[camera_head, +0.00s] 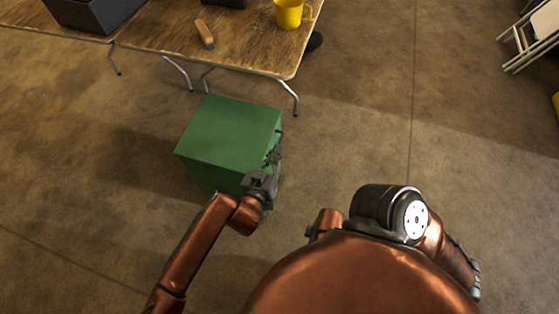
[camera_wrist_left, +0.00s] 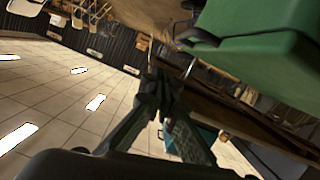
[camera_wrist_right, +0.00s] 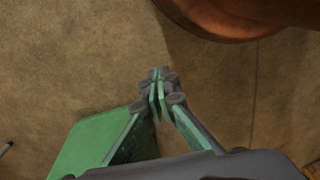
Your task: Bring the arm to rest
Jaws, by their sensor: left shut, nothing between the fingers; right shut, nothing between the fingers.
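My left arm reaches in from the lower left in the head view. Its gripper (camera_head: 273,155) is at the right side of the green box (camera_head: 230,125); I cannot tell whether it touches it. In the left wrist view its fingers (camera_wrist_left: 160,80) meet at the tips with nothing between them, and the green box (camera_wrist_left: 260,50) is at the upper right. My right gripper is hidden in the head view. In the right wrist view its fingers (camera_wrist_right: 157,80) are together and empty above the floor, with a green surface (camera_wrist_right: 95,145) at the lower left.
A wooden table (camera_head: 240,52) stands behind the box, with a yellow mug (camera_head: 289,13), a wooden-handled tool (camera_head: 204,33) and a dark bin (camera_head: 92,12). A folding chair (camera_head: 530,38) is at the far right. The floor (camera_head: 350,120) right of the box is clear.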

